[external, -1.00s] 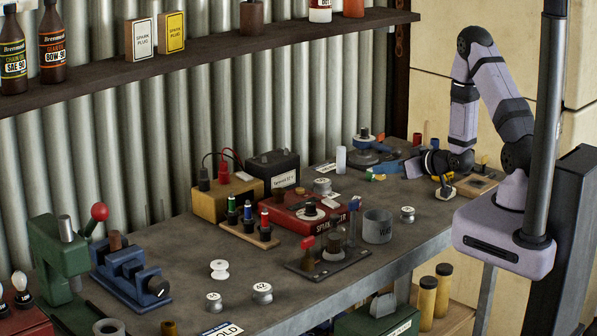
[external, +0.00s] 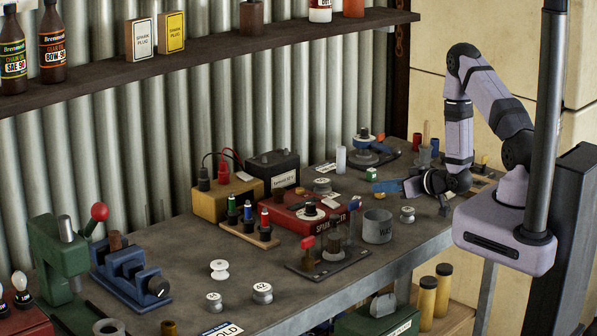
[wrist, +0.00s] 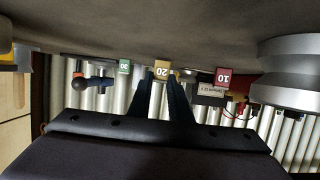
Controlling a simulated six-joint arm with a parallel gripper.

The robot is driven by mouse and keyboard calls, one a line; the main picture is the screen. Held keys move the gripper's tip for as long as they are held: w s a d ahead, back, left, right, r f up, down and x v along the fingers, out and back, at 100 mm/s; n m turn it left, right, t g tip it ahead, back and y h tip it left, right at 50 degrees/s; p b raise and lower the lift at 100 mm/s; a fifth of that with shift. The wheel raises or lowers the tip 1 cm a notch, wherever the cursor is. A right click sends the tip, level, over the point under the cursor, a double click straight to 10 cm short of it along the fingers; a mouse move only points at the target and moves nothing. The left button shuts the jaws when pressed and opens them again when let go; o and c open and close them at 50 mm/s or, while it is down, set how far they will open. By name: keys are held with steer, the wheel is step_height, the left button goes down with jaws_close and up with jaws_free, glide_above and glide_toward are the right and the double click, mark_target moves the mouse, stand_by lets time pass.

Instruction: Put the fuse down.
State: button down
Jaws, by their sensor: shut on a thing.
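My gripper (external: 377,187) reaches left over the far right part of the bench, low over its top. It also shows in the wrist view (wrist: 165,84), where its dark fingers close on a yellow fuse (wrist: 162,73) marked 20. The fuse sits between the fingertips, and its lettering reads upside down there. In the external view I cannot make out the yellow fuse clearly. I cannot tell whether it touches the bench. A green fuse (wrist: 124,66) marked 30 and a red fuse (wrist: 223,77) marked 10 stand apart on either side.
The bench top (external: 200,265) is upside down in the wrist view. A large grey round metal piece (wrist: 290,72) is close at the right there. In the external view, a grey cup (external: 377,226), a small weight (external: 407,214) and a red tray (external: 297,218) stand nearby.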

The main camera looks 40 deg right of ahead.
steer(key=shift+f+b, duration=0.25)
steer(key=shift+b, duration=0.05)
steer(key=c, duration=1.6)
jaws_free()
steer(key=shift+c, duration=0.2)
steer(key=shift+r, duration=0.25)
steer(key=shift+s+r, duration=0.1)
steer(key=shift+s, duration=0.35)
steer(key=v, duration=0.5)
steer(key=shift+r, duration=0.25)
steer(key=shift+s+r+p, duration=0.15)
steer(key=shift+s+p, duration=0.55)
steer(key=shift+p, duration=0.25)
